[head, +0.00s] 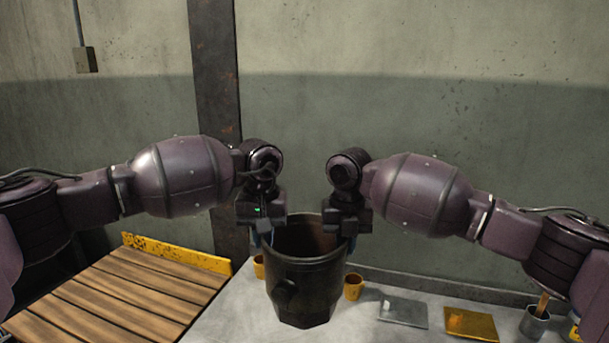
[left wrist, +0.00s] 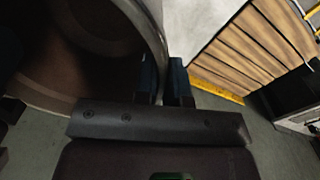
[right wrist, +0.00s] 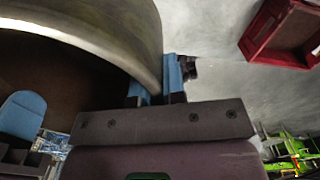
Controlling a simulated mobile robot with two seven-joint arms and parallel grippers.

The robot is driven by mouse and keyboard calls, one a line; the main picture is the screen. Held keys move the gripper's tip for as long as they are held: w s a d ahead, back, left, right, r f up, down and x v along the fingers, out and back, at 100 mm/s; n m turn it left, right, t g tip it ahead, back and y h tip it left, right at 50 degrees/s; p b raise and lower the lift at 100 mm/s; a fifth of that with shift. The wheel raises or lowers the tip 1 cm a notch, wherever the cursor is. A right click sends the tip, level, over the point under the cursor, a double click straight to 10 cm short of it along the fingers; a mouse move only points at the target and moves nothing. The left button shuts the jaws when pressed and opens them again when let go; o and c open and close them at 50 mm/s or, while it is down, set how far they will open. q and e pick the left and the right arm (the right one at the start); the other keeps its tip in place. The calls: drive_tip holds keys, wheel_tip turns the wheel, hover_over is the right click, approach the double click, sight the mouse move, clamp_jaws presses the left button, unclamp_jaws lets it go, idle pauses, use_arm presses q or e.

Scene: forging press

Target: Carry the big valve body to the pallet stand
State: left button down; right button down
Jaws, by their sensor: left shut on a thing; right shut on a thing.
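The big valve body (head: 300,290) is a dark, hollow metal vessel with an open top and a round boss on its front. It is upright over the grey table; I cannot tell whether its base touches the top. My left gripper (head: 262,238) is shut on the left side of its rim, which also shows in the left wrist view (left wrist: 154,35). My right gripper (head: 350,240) is shut on the right side of the rim, seen in the right wrist view (right wrist: 148,35). The pallet stand (head: 120,295), with wooden slats and a yellow edge, is at the left.
The grey table (head: 235,315) carries two yellow cups (head: 353,287) (head: 258,267) close by the body. A grey plate (head: 403,312), a yellow plate (head: 470,324) and a metal cup (head: 535,321) lie to the right. A red bin (right wrist: 283,30) shows in the right wrist view. The slats look clear.

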use_arm(q)
drive_tip(key=shift+w+a+r, duration=0.1)
drive_tip(key=shift+w+r, duration=0.15)
drive_tip(key=shift+w, duration=0.4)
use_arm(e)
drive_tip(key=shift+w+d+r, duration=0.1)
drive_tip(key=shift+w+r, duration=0.1)
drive_tip(key=shift+w, duration=0.5)
use_arm(q)
drive_tip(key=shift+s, duration=0.1)
use_arm(e)
drive_tip(key=shift+s, duration=0.15)
